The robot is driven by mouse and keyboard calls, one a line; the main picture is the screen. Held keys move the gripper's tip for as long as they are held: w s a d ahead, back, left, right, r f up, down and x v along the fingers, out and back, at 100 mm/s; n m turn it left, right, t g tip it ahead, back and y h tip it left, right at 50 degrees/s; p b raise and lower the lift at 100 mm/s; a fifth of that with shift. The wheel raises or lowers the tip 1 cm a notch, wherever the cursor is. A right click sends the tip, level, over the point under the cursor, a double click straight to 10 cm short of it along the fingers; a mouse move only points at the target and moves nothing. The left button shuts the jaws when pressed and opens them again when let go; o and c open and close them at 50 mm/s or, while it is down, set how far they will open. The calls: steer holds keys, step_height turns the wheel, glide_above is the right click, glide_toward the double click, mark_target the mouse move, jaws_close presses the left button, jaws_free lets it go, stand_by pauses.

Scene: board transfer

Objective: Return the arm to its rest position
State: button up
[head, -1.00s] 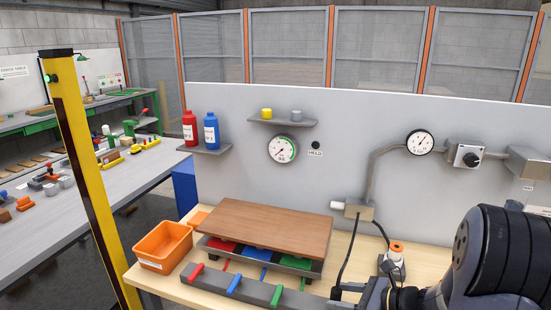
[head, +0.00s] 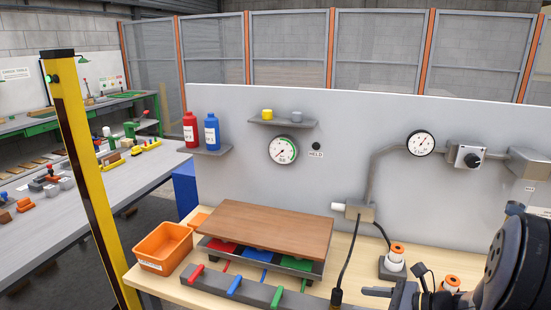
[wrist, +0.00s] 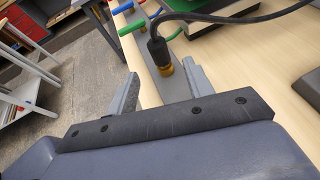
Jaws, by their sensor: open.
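My gripper (head: 384,294) is at the lower right of the head view, beside the front of the bench, with my arm behind it at the right edge. In the wrist view its two fingers (wrist: 162,74) stand wide apart with nothing held between them. A black cable plug with a brass-coloured end (wrist: 160,55) shows beyond the gap between the fingers, apart from them as far as I can tell. The brown board (head: 265,229) lies flat on a dark rack (head: 315,268) over red, blue and green pieces.
A grey bar (head: 250,290) with red, blue and green handles runs along the bench front. An orange bin (head: 163,247) is left of the board. The cable (head: 347,258) hangs from a wall box (head: 359,211). Orange-topped spools (head: 396,257) stand right. A yellow post (head: 80,170) rises left.

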steer(key=v, duration=0.4)
steer(key=shift+s+d+r, duration=0.1)
steer(key=shift+d, duration=0.15)
steer(key=x, duration=1.1)
steer(key=shift+a+p, duration=0.1)
steer(key=shift+p, duration=0.2)
step_height(320, 180, up, 7)
steer(key=n+g+p, duration=0.1)
steer(key=p, duration=0.5)
steer(key=shift+r+g, duration=0.2)
steer(key=shift+g, duration=0.1)
steer(key=shift+s+a, duration=0.1)
